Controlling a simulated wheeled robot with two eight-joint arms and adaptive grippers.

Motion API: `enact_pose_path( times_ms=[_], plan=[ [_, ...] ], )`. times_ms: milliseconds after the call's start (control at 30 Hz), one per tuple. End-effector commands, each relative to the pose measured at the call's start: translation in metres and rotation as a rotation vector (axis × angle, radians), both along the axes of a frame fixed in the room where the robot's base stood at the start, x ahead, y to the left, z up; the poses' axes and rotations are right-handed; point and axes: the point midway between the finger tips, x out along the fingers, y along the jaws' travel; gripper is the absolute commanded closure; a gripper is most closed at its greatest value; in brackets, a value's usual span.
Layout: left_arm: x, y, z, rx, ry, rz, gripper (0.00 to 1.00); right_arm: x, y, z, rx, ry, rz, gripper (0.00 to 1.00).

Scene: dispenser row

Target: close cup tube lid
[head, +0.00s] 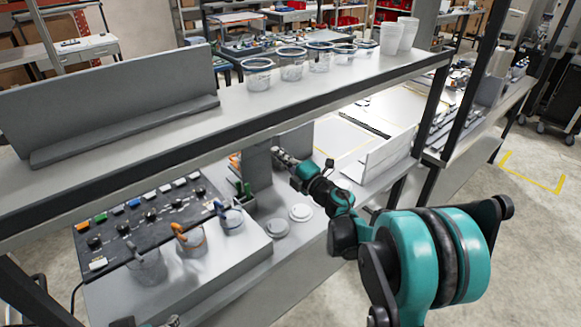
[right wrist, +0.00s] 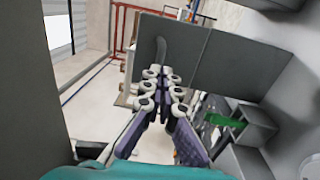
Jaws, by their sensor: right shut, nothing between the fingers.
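My right gripper (head: 284,157) reaches under the shelf, beside an upright grey box (head: 258,165). Its fingers are together and empty. In the right wrist view the closed fingers (right wrist: 163,80) point at a grey panel (right wrist: 215,60) with a dark curved strip (right wrist: 160,48) on its near edge. The fingertips overlap the panel's lower left in the picture; I cannot tell if they touch. I cannot tell for certain which part is the tube lid. Small dark parts at the bottom edge of the head view may belong to my left gripper; its fingers are not clear.
The shelf (head: 150,140) carries several clear jars (head: 257,76) and stacked white cups (head: 391,38). A green object (right wrist: 225,121) lies right of the fingers.

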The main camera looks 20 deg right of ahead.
Motion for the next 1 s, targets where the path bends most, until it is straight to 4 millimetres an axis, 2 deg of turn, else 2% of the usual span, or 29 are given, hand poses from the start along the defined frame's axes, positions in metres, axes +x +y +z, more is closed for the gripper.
enact_pose_path(
  times_ms=[100,300,1000],
  plan=[
    [0.0,0.0,-0.007,0.0,0.0,0.0,0.18,0.017,0.007,0.0,0.0,0.0,0.001,1.0],
    [0.0,0.0,-0.009,0.0,0.0,0.0,0.18,0.03,0.011,0.002,-0.001,0.0,0.0,1.0],
    [0.0,0.0,-0.004,0.0,0.0,0.0,0.18,0.035,0.013,0.008,0.0,0.0,-0.001,1.0]
  ],
)
